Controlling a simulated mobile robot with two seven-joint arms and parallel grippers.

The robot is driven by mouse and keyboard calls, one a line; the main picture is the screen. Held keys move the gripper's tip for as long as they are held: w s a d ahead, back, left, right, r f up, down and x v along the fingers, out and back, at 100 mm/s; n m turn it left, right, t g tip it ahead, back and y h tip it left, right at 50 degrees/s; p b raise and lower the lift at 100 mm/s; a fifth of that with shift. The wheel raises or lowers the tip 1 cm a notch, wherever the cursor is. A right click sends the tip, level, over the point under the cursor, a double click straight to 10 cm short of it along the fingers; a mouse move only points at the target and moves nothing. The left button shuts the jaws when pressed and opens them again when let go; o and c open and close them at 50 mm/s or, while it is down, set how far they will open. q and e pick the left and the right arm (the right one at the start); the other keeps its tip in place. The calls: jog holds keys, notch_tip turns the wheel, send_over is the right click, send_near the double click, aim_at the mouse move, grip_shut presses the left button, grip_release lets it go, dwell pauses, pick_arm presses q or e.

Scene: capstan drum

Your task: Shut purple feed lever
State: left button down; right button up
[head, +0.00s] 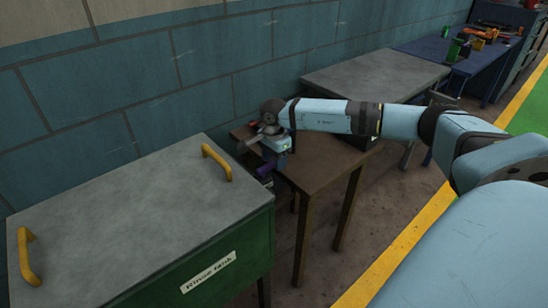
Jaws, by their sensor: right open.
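A small purple part (264,169), which looks like the purple feed lever, shows at the left edge of a brown wooden table (322,160). Most of the mechanism around it is hidden behind my wrist and hand. My right arm reaches in from the right over the table. My right gripper (254,140) is open just above the purple part in the picture. It is too small to tell whether its fingers touch the lever. My left gripper is not in view.
A green rinse tank with a grey lid (130,220) and yellow handles (217,162) stands close on the left. A grey-topped table (375,68) and a blue bench with tools (450,52) stand beyond. A blue block wall runs behind. The floor at right is clear.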

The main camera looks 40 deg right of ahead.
pick_arm(q)
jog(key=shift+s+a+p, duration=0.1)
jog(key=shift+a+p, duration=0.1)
jog(key=shift+p, duration=0.75)
pick_arm(e)
notch_tip(320, 180, up, 14)
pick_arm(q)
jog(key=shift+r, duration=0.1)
pick_arm(e)
jog(key=shift+f, duration=0.15)
